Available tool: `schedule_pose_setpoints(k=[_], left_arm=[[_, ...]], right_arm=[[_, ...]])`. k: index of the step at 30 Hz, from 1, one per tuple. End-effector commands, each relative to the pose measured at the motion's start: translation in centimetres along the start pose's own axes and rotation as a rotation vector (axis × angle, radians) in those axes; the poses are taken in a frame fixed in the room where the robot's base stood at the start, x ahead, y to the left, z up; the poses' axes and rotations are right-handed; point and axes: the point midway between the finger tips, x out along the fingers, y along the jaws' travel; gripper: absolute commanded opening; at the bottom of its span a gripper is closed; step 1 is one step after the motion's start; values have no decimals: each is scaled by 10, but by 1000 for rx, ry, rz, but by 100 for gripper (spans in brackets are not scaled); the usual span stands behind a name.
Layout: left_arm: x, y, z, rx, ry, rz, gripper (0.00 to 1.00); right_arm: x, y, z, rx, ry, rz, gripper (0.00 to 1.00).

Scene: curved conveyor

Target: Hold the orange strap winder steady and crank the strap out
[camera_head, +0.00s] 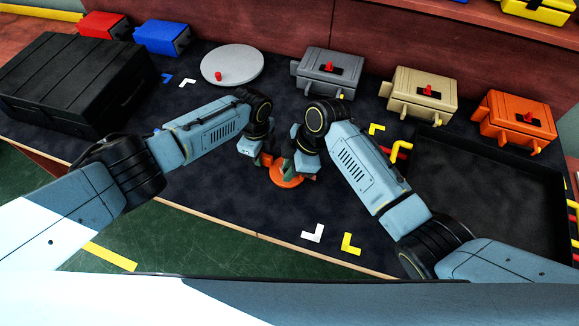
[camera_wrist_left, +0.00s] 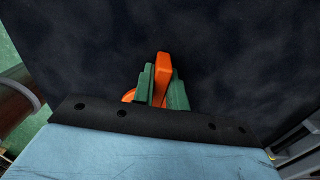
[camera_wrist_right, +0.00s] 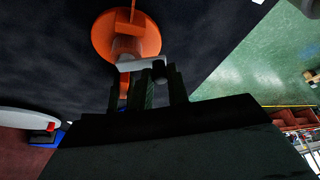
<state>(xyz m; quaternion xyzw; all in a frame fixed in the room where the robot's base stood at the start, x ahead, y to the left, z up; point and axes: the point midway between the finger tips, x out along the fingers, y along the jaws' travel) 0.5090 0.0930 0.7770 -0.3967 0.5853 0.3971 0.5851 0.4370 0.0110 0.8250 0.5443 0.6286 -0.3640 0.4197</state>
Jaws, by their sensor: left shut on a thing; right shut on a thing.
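The orange strap winder (camera_head: 290,181) stands on the dark mat at the middle of the table, a round body between my two grippers. My left gripper (camera_head: 265,160) is at its left side. In the left wrist view its green fingers are shut on an upright orange part of the winder (camera_wrist_left: 163,68). My right gripper (camera_head: 288,168) comes in from above right. In the right wrist view the winder's round orange disc (camera_wrist_right: 118,40) carries a pale crank arm (camera_wrist_right: 140,63). The right fingers are shut around the dark crank knob (camera_wrist_right: 158,72). The strap cannot be clearly made out.
A black case (camera_head: 70,75), red box (camera_head: 103,26), blue box (camera_head: 161,38) and pale turntable (camera_head: 232,64) stand behind left. Grey (camera_head: 328,72), tan (camera_head: 420,94) and orange (camera_head: 515,121) boxes line the back right. An empty black tray (camera_head: 485,195) lies right.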

Motion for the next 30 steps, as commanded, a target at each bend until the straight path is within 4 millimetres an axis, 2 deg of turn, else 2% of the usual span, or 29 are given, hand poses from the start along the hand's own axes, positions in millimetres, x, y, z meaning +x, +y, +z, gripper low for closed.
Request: schedule_pose_setpoints(k=[9, 17, 18, 23, 30], left_arm=[[0, 0, 0, 0, 0, 0, 0], [0, 0, 0, -1, 0, 0, 0], [0, 0, 0, -1, 1, 0, 0], [0, 0, 0, 0, 1, 0, 0], [0, 0, 0, 0, 0, -1, 0]], right_arm=[[2, 0, -5, 128, 0, 54, 0], [2, 0, -6, 134, 0, 57, 0], [2, 1, -6, 134, 0, 57, 18], [2, 0, -6, 134, 0, 56, 39], [2, 0, -6, 133, 0, 56, 39]])
